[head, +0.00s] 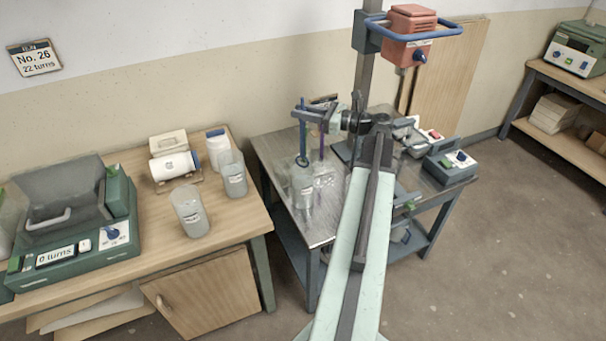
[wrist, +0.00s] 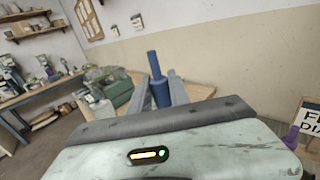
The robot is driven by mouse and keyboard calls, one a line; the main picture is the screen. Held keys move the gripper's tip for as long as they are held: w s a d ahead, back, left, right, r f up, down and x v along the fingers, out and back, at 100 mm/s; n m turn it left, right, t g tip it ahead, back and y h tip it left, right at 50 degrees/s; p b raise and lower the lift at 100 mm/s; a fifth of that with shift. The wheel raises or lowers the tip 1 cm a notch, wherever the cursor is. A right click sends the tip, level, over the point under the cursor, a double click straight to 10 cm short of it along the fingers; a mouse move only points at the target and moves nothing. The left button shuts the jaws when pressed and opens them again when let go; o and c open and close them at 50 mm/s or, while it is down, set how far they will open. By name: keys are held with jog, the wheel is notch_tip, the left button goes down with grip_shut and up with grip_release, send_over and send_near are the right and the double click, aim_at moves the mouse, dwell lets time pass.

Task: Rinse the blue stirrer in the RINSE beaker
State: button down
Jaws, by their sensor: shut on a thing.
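In the head view my gripper (head: 303,113) is shut on the blue stirrer (head: 302,134) and holds it upright. In the wrist view the blue stirrer (wrist: 158,88) stands between my two grey fingers. A ring shows low on the stirrer, at the mouth of a labelled beaker (head: 304,190) on the metal table; I cannot tell whether its lower end is inside. Two more labelled beakers stand on the wooden bench, a front one (head: 190,214) and a back one (head: 233,178). The labels are too small to read, so I cannot tell which beaker is RINSE.
A purple rod (head: 322,146) stands just right of the blue stirrer. A red-headed mixer (head: 410,35) hangs on a post above the metal table (head: 318,235). A green machine (head: 75,225) and a paper roll (head: 172,167) are on the wooden bench (head: 150,245). A gap separates bench and table.

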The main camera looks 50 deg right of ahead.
aim_at(303, 98)
jog(key=shift+r, duration=0.1)
dwell(0.5)
notch_tip(303, 98, up, 4)
jog(key=p, duration=0.4)
dwell(0.5)
